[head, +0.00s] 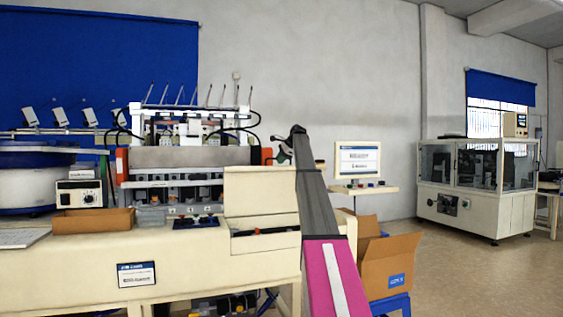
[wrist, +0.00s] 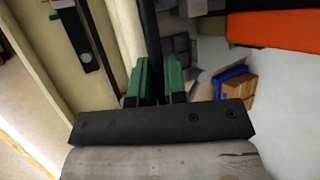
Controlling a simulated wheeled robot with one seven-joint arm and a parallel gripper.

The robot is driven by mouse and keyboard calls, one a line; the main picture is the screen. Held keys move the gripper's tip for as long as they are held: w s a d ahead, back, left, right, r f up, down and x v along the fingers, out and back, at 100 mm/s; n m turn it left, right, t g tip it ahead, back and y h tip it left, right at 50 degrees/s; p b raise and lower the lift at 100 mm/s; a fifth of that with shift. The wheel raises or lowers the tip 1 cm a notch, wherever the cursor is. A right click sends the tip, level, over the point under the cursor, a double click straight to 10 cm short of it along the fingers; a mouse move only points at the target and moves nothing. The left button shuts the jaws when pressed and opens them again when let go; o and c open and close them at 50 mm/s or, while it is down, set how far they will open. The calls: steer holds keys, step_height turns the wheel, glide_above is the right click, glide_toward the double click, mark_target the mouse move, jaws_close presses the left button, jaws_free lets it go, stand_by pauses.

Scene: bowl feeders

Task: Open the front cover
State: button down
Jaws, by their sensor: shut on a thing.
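In the head view the bowl feeder machine stands at left, with a grey horizontal panel (head: 190,157) across its front between orange side parts. I cannot tell for sure whether this panel is the front cover. My arm reaches up to the machine's right end, and my gripper (head: 283,150) is small and partly hidden by the arm there. In the wrist view the green fingers of my gripper (wrist: 158,82) are close together on either side of a dark upright bar (wrist: 150,35). What the bar joins is out of view.
A cream box-shaped housing (head: 260,196) stands beside my arm. A brown tray (head: 93,220) and a white bowl (head: 28,188) are at left. An open cardboard box (head: 388,262) stands right of my arm. Open floor (head: 475,275) lies farther right, before a glazed machine (head: 482,180).

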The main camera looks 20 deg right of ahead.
steer(key=c, duration=1.2)
jaws_free()
steer(key=shift+r, duration=0.1)
steer(key=v, duration=1)
steer(key=shift+s+r, duration=0.2)
steer(key=shift+r, duration=0.1)
steer(key=shift+d, duration=0.1)
